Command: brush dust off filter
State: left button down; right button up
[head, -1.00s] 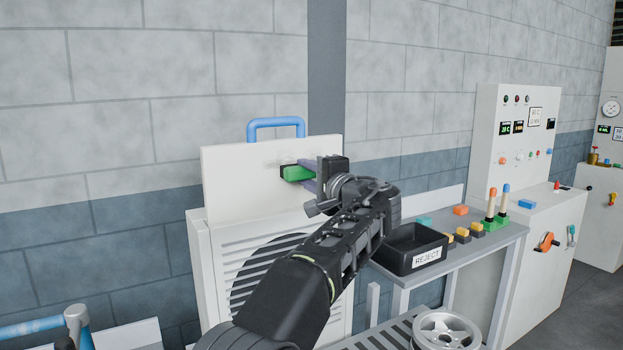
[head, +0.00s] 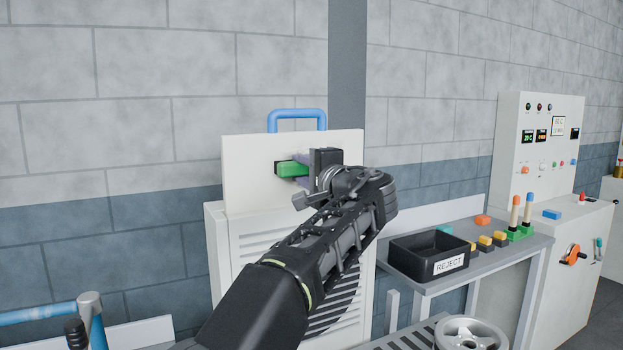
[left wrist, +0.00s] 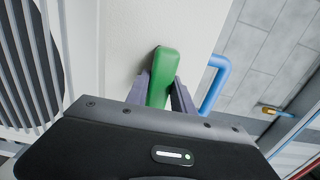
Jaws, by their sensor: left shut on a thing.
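The filter is an upright white panel (head: 245,175) with a blue handle (head: 297,113) on top, standing in a slatted white housing (head: 220,250). My left gripper (head: 300,169) is shut on the green brush (head: 289,168), held in front of the filter's upper middle. The left wrist view shows the green brush (left wrist: 160,75) between the two fingers (left wrist: 161,92), its far end at or very near the panel face (left wrist: 120,45). Whether its bristles touch is hidden. I cannot clearly make out dust on the visible face. My right gripper is not in view.
A black REJECT bin (head: 430,257) and several small coloured blocks (head: 485,242) sit on a grey table (head: 500,262) to the right. A metal wheel (head: 468,332) lies below it. A control cabinet (head: 540,150) stands farther right. A blue rail (head: 40,318) is at lower left.

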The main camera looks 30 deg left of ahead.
aim_at(288, 170)
pick_arm(q)
jog(key=shift+d, duration=0.1)
jog(key=shift+s+a+f+b, duration=0.15)
jog(key=shift+s+a+b, duration=0.65)
jog(key=shift+s+b, duration=0.25)
jog(key=shift+s+a, duration=0.15)
jog(key=shift+a, duration=0.05)
jog(key=shift+s+a+r, duration=0.1)
jog(key=shift+r, duration=0.15)
